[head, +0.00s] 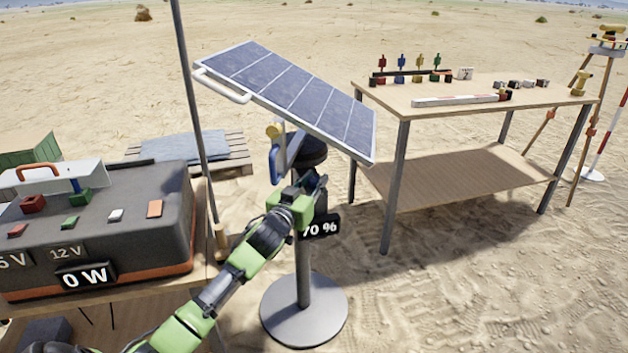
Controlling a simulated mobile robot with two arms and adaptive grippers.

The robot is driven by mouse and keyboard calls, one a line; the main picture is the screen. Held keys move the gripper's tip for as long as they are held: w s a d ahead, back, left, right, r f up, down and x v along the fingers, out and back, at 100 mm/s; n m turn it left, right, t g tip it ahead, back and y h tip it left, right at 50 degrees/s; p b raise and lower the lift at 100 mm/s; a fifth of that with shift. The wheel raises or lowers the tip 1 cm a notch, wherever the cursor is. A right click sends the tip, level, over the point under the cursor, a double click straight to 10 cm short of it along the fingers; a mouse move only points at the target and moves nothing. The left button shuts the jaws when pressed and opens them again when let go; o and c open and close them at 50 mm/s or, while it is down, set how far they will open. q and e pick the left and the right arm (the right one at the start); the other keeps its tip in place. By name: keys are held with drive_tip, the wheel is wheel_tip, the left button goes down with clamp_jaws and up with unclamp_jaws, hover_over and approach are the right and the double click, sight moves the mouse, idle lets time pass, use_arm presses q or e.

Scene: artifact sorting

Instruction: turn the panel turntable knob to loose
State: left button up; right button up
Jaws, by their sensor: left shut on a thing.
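The tilted solar panel (290,92) stands on a grey post with a round base (304,312). A dark round turntable (311,150) sits under the panel at the top of the post, beside a blue bracket (287,158) with a yellow knob (274,131). My left gripper (318,183) is at the post just below the turntable, its fingers shut on what appears to be the turntable knob. The knob is hidden by the gripper, so its setting cannot be read. My right gripper is out of view.
A dark power box (150,215) with "0 W" and coloured blocks stands at left. A "70 %" sign (320,228) is partly covered by my gripper. A thin pole (190,90) rises left of the panel. A wooden table (450,115) with small objects stands at right.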

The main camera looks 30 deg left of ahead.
use_arm(q)
drive_tip(key=shift+d+r+n+y, duration=0.1)
drive_tip(key=shift+r+n+y, duration=0.1)
drive_tip(key=shift+n+y, duration=0.45)
drive_tip(key=shift+g+y, duration=0.3)
drive_tip(key=shift+y, duration=0.25)
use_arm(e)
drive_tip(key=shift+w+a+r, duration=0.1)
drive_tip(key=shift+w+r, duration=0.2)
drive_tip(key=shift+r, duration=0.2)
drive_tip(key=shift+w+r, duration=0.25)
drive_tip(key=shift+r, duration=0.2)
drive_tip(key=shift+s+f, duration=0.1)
use_arm(q)
drive_tip(key=o, duration=1.1)
drive_tip(key=shift+o, duration=0.2)
drive_tip(key=shift+f, duration=0.15)
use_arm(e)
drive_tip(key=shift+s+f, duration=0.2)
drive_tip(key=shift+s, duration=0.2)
use_arm(q)
drive_tip(key=shift+s, duration=0.15)
drive_tip(key=v, duration=1.1)
drive_tip(key=shift+s, duration=0.35)
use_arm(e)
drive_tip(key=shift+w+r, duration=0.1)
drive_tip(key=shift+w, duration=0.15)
